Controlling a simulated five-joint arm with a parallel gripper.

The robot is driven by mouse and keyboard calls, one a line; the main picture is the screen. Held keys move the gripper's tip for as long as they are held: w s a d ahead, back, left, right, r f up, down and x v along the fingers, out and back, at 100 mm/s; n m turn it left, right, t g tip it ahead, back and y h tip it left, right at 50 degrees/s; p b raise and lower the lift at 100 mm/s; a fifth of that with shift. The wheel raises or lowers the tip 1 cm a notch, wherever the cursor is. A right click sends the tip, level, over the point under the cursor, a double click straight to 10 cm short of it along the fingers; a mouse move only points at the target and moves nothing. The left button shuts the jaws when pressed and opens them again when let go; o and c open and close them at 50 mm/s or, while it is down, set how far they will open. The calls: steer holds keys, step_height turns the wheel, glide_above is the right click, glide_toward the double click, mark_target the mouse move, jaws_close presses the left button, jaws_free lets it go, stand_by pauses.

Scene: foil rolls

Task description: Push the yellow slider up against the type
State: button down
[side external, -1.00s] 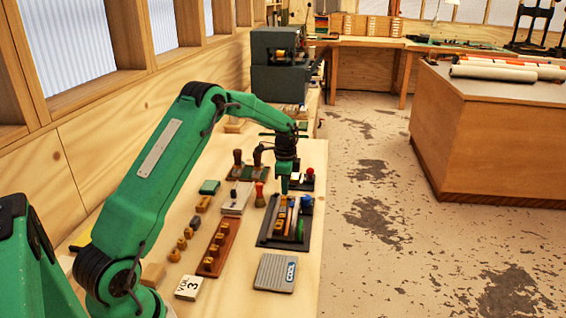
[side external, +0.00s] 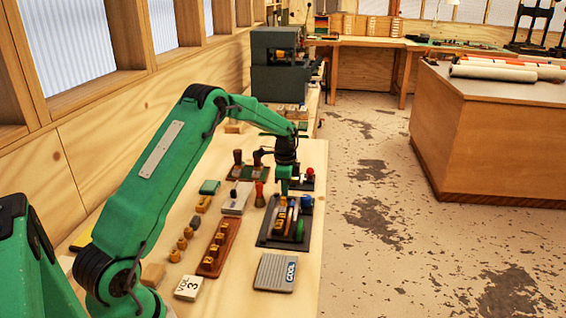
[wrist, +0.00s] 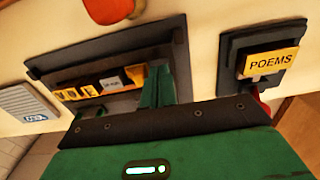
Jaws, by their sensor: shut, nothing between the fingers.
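A dark tray (side external: 268,238) lies on the bench near its right edge, holding small yellow type blocks (side external: 281,222) in a row. The tray (wrist: 60,50) also shows in the wrist view, with the type blocks (wrist: 72,93) at the left, a silver piece (wrist: 111,84) beside them and an orange-yellow piece (wrist: 135,75) at the right end. That piece may be the yellow slider, but I cannot be sure. My gripper (side external: 284,190) is shut and empty over the tray's far end. Its green fingers (wrist: 165,88) hide part of the tray, and I cannot tell whether they touch anything.
A dark stand with a yellow "POEMS" plate (wrist: 271,64) is right of the tray in the wrist view. A red-handled stamp (side external: 259,196) stands left of the tray. A grey ridged block (side external: 275,272) lies in front, and a brown rack (side external: 218,250) to the left.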

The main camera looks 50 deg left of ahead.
mark_target(284, 198)
steer(key=shift+f, duration=0.75)
stand_by(0.6)
steer(key=shift+s+d, duration=1.05)
stand_by(1.1)
steer(key=shift+w+a, duration=0.3)
stand_by(0.4)
steer(key=shift+r, duration=0.15)
steer(key=shift+r, duration=3.4)
